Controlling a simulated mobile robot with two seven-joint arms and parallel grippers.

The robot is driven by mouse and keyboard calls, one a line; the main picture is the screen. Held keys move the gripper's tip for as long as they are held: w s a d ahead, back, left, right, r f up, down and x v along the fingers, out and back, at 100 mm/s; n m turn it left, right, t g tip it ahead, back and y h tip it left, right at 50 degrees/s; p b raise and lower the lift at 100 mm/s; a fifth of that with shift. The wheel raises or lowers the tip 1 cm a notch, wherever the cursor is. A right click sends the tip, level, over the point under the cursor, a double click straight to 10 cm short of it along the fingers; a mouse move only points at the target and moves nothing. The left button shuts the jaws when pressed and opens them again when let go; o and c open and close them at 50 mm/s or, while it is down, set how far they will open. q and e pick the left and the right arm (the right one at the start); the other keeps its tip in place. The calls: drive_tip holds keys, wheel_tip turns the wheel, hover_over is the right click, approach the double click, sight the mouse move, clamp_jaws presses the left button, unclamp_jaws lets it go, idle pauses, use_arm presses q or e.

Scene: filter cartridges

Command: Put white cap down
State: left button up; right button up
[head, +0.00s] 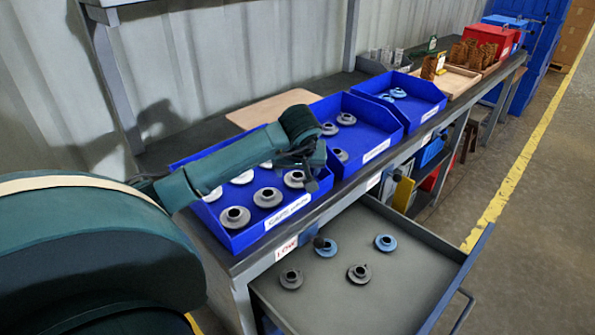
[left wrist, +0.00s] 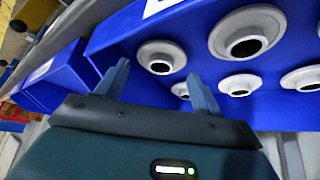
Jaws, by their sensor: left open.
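My left gripper (head: 308,178) is over the right front part of the nearest blue bin (head: 235,243). In the left wrist view its two fingers (left wrist: 158,74) are spread apart with nothing held between them. Several white caps with dark centre holes lie in that bin. One white cap (head: 295,179) is right beside the gripper. In the left wrist view, a white cap (left wrist: 143,50) lies just beyond the fingertips, and a larger-looking one (left wrist: 268,24) is to its right. My arm hides part of the bin and some caps. My right gripper is not in view.
A middle blue bin (head: 385,124) holds grey caps and a far blue bin (head: 432,94) holds blue ones. An open drawer (head: 365,305) below holds grey and blue caps. A wooden board (head: 262,112) lies behind the bins. Wooden trays and red boxes stand farther along the bench.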

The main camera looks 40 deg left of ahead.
use_arm(q)
drive_tip(key=v, duration=1)
drive_tip(key=shift+r+p, duration=0.25)
drive_tip(key=shift+p, duration=0.1)
